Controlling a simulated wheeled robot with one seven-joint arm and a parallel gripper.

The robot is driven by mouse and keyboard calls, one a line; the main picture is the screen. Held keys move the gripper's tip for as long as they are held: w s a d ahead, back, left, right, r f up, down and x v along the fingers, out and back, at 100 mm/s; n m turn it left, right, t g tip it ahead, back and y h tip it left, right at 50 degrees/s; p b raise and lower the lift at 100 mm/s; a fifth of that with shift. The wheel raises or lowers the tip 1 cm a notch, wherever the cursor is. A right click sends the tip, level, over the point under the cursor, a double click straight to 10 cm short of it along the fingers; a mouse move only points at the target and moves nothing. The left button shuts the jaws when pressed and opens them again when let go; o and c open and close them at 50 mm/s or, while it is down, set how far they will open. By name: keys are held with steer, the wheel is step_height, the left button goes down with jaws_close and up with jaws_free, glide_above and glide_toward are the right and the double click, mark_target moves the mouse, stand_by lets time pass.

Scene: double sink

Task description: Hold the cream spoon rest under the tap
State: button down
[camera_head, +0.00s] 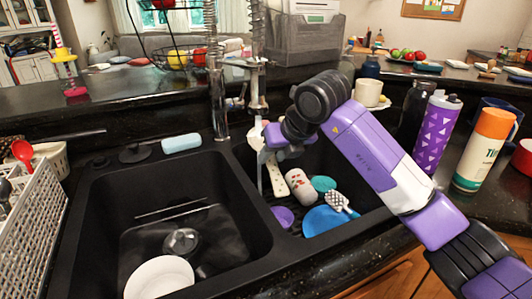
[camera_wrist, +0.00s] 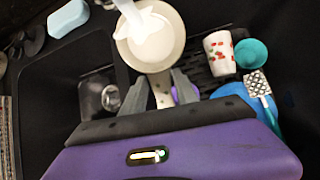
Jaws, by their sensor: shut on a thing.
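The cream spoon rest (camera_wrist: 166,58) is in the upper middle of the wrist view, its round bowl away from me and its handle between my fingers. My gripper (camera_wrist: 160,88) is shut on the handle. A pale stream of water comes down from the top and meets the bowl. In the head view the spoon rest (camera_head: 256,134) shows small, nearly edge-on, above the right basin, with my gripper (camera_head: 272,136) just right of it. The tap (camera_head: 257,92) stands behind and above it. A thin stream runs down below the spoon rest.
The right basin holds a patterned cup (camera_head: 300,186), a blue plate (camera_head: 322,221), a brush (camera_head: 340,203), a teal cup (camera_head: 323,183) and a purple bowl (camera_head: 283,217). A white plate (camera_head: 160,278) lies in the left basin. A purple bottle (camera_head: 437,130) stands at the right.

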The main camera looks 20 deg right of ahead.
stand_by(0.4)
steer(key=shift+s+a, duration=0.15)
steer(key=shift+a, duration=0.3)
steer(key=shift+d, duration=0.2)
steer(key=shift+w+d, duration=0.2)
steer(key=shift+d, duration=0.2)
steer(key=s+d, duration=0.2)
steer(key=s, duration=0.5)
steer(key=shift+s+d+b, duration=0.25)
steer(key=shift+d+b, duration=0.1)
stand_by(0.5)
steer(key=shift+r, duration=0.1)
stand_by(1.1)
